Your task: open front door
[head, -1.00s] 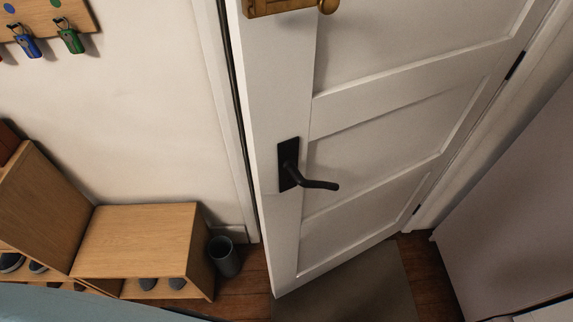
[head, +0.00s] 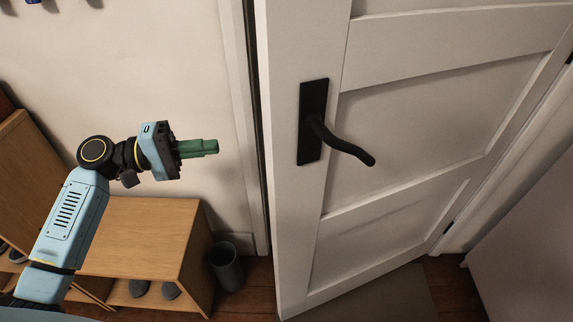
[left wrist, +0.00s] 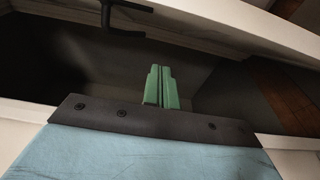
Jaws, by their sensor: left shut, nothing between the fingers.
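The white panelled front door (head: 420,115) stands in the middle and right of the head view. It sits slightly ajar, with a dark gap along its left edge. Its black lever handle (head: 341,143) is on a black plate (head: 313,122). My left gripper (head: 215,147) is to the left of the handle, apart from it, with its green fingers shut and empty, pointing right. The fingers also show in the left wrist view (left wrist: 161,88), and a dark handle shape (left wrist: 122,17) is at the top there. My right gripper is not in view.
A wooden shoe bench (head: 140,240) with shoes stands below my left arm. A dark grey bin (head: 227,266) stands between the bench and the door. A doormat (head: 385,295) lies at the door's foot. A pale panel (head: 525,235) is at the right.

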